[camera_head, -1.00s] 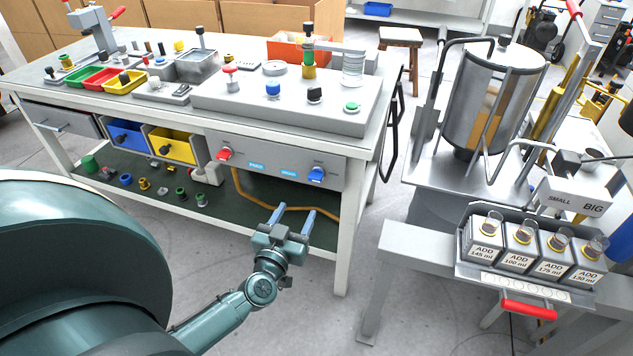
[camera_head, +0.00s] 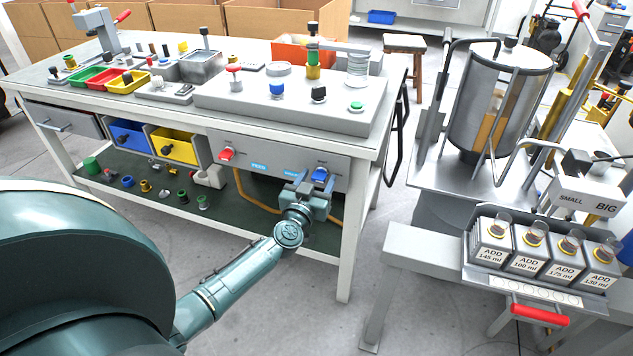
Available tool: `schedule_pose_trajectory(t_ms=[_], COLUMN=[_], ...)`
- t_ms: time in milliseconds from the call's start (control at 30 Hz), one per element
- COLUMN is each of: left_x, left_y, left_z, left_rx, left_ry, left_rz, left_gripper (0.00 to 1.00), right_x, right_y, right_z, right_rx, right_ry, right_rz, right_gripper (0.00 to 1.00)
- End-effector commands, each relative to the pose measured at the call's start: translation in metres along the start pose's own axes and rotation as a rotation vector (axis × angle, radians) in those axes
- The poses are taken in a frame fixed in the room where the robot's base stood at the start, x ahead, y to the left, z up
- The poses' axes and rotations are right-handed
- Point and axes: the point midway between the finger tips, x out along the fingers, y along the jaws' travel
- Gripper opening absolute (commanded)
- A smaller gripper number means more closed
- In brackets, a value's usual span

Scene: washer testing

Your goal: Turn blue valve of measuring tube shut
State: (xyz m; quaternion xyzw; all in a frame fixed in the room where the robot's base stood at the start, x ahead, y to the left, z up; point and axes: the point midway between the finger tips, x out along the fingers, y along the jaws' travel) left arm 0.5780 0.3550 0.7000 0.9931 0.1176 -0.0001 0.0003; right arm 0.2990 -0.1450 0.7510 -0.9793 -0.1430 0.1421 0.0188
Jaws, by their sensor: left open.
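The blue valve (camera_head: 320,174) is a small blue knob on the grey front panel of the workbench, at the panel's right part. My left gripper (camera_head: 314,181) is open, with its fingers pointing at the panel right by the blue valve. The fingers overlap the valve's lower left side in the picture; I cannot tell whether they touch it. A red valve (camera_head: 227,154) sits on the same panel further left. A clear ribbed tube (camera_head: 357,66) stands on top of the bench. My right gripper is not in view.
The workbench (camera_head: 60,76) carries coloured trays and several knobs. A yellow hose (camera_head: 248,192) hangs below the panel. To the right stand a metal tank (camera_head: 468,100) and a rack of labelled containers (camera_head: 537,292). The floor between is clear.

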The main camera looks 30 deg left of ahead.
Motion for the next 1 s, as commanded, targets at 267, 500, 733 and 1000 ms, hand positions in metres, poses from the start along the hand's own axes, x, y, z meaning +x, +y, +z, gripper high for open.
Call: schedule_pose_trajectory(t_ms=[267, 500, 733, 1000], left_x=[-0.0004, -0.0005, -0.0006, -0.0008], left_y=[-0.0001, 0.0000, 0.0000, -0.0002], left_z=[0.0000, 0.0000, 0.0000, -0.0004], left_rx=[0.001, 0.001, -0.001, -0.059], left_ry=[0.000, 0.000, 0.000, 0.000], left_rz=[0.000, 0.000, 0.000, 0.000], left_gripper=[0.43, 0.23, 0.11, 0.11], right_x=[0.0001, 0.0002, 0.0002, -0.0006], right_y=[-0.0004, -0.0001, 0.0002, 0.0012], right_z=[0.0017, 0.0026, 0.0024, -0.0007], right_rx=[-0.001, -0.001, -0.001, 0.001], right_ry=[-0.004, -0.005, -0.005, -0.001], right_rz=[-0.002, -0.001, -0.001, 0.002], right_gripper=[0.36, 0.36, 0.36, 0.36])
